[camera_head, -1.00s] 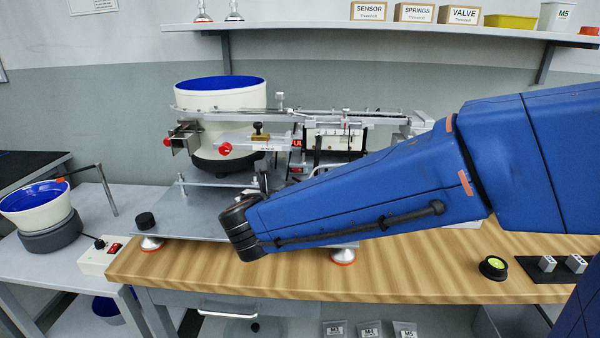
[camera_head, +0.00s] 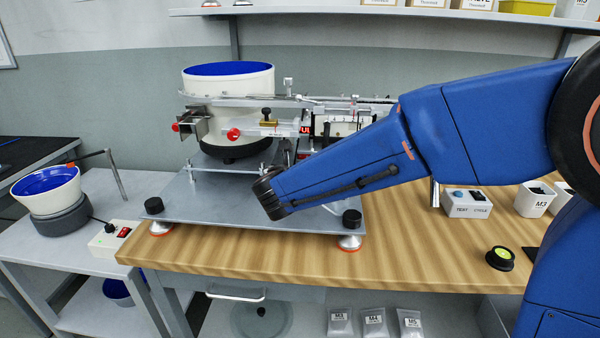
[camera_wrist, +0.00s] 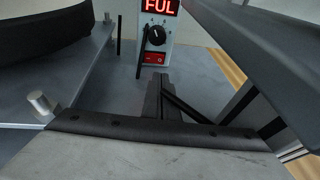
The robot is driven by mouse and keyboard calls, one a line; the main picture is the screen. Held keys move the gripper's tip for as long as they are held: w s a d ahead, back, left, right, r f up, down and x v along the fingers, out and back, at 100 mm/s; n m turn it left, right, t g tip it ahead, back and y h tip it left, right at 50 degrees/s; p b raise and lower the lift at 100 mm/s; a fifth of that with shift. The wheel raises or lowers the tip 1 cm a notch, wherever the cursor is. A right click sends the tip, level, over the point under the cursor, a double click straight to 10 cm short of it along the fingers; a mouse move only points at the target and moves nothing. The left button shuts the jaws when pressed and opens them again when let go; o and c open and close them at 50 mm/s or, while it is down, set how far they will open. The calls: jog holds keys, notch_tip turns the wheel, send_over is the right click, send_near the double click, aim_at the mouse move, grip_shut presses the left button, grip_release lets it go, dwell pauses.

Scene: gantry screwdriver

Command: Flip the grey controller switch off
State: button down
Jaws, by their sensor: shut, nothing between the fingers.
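A light grey controller (camera_wrist: 169,35) stands ahead in the wrist view, with a red lit display reading "FUL", a black knob and a red rocker switch (camera_wrist: 155,58) below the knob. In the head view only part of its red display (camera_head: 305,128) shows, behind my arm. My gripper (camera_wrist: 158,80) is shut and empty. In the wrist view its tips appear just below the red switch; I cannot tell whether they touch it. The head view hides the fingers behind my blue arm. I cannot tell which way the rocker is set.
A large feeder bowl (camera_head: 228,80) and metal rails stand on a grey plate (camera_head: 215,208) on the wooden bench (camera_head: 220,260). A white box with another red switch (camera_head: 124,232) sits on the left table.

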jog(key=shift+w+d+r, duration=0.1)
jog(key=shift+w+d, duration=0.05)
jog(key=shift+w, duration=0.7)
jog(key=shift+w+d, duration=0.1)
jog(key=shift+w, duration=0.75)
jog(key=shift+w+d, duration=0.15)
jog(key=s, duration=0.4)
jog(key=s+a, duration=0.1)
jog(key=s, duration=0.4)
jog(key=s+a+r, duration=0.1)
jog(key=s, duration=0.3)
jog(key=shift+s+a, duration=0.2)
jog(key=shift+s, duration=0.7)
jog(key=shift+s+f, duration=0.1)
